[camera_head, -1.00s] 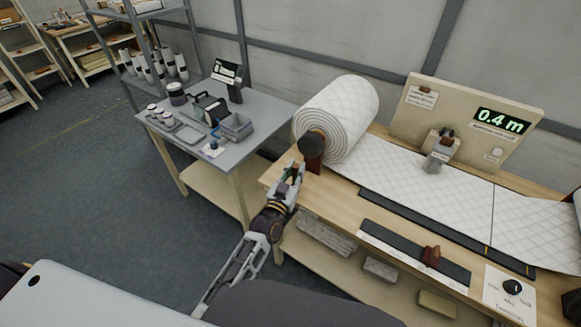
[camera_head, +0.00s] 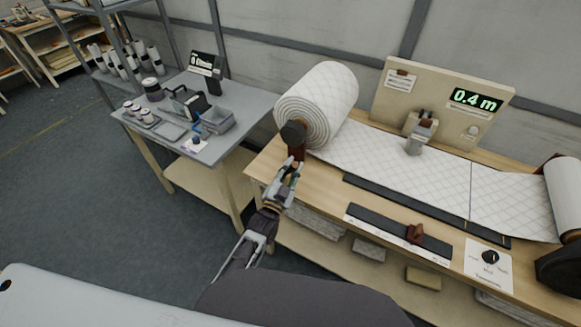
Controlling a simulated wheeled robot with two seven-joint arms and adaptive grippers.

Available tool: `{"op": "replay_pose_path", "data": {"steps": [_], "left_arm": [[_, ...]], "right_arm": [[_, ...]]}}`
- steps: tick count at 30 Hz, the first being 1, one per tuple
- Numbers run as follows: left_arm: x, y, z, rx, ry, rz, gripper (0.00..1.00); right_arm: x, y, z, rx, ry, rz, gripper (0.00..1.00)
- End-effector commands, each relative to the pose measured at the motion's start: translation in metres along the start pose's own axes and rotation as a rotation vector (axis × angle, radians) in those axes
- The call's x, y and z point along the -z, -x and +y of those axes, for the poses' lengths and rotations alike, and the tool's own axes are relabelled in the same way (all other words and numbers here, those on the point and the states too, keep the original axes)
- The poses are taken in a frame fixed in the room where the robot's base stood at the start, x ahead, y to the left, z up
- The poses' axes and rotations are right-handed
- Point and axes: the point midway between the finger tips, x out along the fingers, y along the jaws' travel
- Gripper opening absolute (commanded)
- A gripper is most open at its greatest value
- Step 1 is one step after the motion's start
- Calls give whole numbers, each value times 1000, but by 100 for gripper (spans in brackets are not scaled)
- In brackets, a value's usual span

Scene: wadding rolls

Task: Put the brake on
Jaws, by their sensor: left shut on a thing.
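The large white quilted wadding roll (camera_head: 322,100) sits at the left end of the wooden bench, with a dark round hub (camera_head: 293,133) on its near end. A dark brown upright part (camera_head: 297,151) stands just below the hub. My left gripper (camera_head: 290,168) is at the foot of this part, shut on a small dark brown piece that looks like the brake lever. The fingers mostly hide that piece, so its exact angle cannot be told. My right gripper is not in view.
The wadding sheet (camera_head: 400,165) runs right across the bench (camera_head: 325,205) to a second roll (camera_head: 566,195). A board with a 0.4 m display (camera_head: 476,99) stands behind. A slider (camera_head: 415,234) and knob (camera_head: 490,257) are front right. A grey side table (camera_head: 235,135) holds tools.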

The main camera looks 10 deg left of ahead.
Motion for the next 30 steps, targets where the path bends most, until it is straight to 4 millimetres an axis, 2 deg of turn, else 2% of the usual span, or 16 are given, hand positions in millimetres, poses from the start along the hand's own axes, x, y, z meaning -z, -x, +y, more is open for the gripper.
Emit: {"op": "replay_pose_path", "data": {"steps": [7,8,12,23,30], "left_arm": [[-1,1,2,-4,-7,-2,0],[-1,1,2,-4,-7,-2,26],[-1,1,2,-4,-6,-2,44],[-1,1,1,-2,-3,-1,44],[-1,8,1,-2,-3,-1,44]], "right_arm": [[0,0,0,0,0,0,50],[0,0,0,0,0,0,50],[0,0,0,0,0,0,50],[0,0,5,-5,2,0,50],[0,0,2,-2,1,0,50]]}}
